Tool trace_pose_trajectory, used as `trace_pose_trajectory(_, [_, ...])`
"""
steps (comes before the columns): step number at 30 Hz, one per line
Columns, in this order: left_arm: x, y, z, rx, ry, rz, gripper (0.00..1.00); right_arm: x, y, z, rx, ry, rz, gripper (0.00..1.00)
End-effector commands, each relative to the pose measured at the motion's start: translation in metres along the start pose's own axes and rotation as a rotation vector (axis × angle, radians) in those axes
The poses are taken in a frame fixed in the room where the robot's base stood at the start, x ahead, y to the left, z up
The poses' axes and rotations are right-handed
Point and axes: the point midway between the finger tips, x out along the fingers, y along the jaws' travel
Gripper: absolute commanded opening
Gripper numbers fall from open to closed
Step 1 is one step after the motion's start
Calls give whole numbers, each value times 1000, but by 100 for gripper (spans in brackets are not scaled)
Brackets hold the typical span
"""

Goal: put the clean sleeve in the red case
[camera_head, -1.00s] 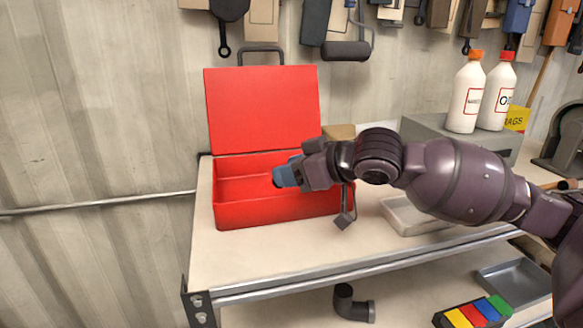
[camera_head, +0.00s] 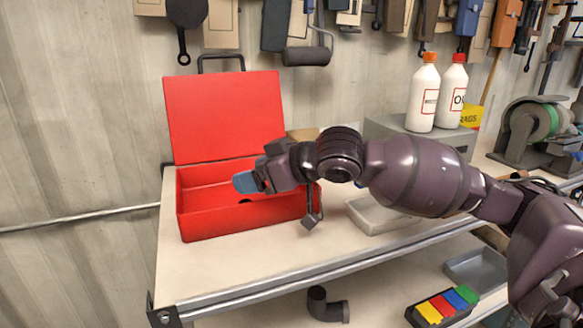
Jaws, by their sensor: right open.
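The red case (camera_head: 200,224) stands open on the bench top, its lid upright at the back. My right gripper (camera_head: 248,182) reaches in from the right and is open over the inside of the case, with a blue part at its tip. A small dark thing (camera_head: 245,201) shows just below the tip, inside the case. It is too small and too covered to tell whether it is the sleeve. No other sleeve can be made out. My left gripper is not in view.
A shallow grey tray (camera_head: 372,214) lies right of the case. Behind it, two white bottles (camera_head: 424,98) stand on a grey box. The lower shelf holds a black pipe elbow (camera_head: 326,305) and a dark box with coloured blocks (camera_head: 443,305). The bench front left of the tray is clear.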

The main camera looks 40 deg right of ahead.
Motion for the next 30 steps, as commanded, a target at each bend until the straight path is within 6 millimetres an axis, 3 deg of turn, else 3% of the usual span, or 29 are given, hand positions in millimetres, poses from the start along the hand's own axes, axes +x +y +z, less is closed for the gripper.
trace_pose_trajectory(12, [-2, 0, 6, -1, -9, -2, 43, -51, 0, 1, -3, -4, 2, 67])
trace_pose_trajectory(30, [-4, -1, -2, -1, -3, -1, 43, -94, 0, 1, 2, -3, 2, 67])
